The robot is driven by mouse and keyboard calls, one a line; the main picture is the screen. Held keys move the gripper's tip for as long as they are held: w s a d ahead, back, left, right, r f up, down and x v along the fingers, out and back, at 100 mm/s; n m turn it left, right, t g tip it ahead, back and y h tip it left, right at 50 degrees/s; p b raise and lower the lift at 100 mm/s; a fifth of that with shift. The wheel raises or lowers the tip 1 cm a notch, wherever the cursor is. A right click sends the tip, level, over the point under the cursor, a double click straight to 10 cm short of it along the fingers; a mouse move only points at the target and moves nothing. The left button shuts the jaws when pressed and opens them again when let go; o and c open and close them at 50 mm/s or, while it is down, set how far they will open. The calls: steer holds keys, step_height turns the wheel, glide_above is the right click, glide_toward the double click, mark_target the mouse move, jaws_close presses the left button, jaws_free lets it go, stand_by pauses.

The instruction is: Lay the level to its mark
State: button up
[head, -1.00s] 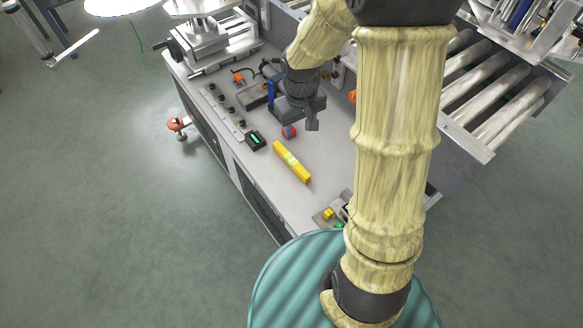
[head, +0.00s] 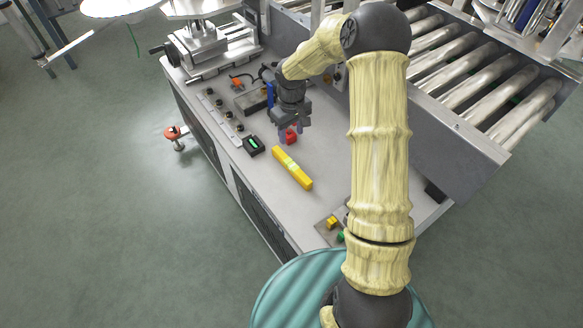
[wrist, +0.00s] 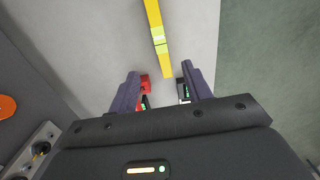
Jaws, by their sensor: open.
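The level is a yellow bar with a pale green vial band in its middle. It lies flat on the grey machine top (head: 325,155), and the level (head: 292,168) is slanted in the head view. In the wrist view the level (wrist: 158,35) runs from the top edge down to just beyond my fingertips. My gripper (head: 293,132) is open, pointing down, behind the level's far end, with nothing between its fingers. Its two fingers also show in the wrist view (wrist: 160,76). I cannot make out the level's mark in either view.
A black box with a green display (head: 254,145) stands left of the level. A knob strip (head: 222,115) lies at the left edge, rollers (head: 450,75) at the right. Yellow (head: 332,222) and green pieces are at the near end.

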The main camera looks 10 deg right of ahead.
glide_toward(291, 164)
step_height(291, 164, down, 5)
steer(key=shift+f+b, duration=0.15)
steer(key=shift+b, duration=0.3)
steer(key=shift+f, duration=0.1)
step_height(291, 164, down, 5)
steer(key=shift+d+f, duration=0.1)
steer(key=shift+c, duration=0.4)
jaws_close()
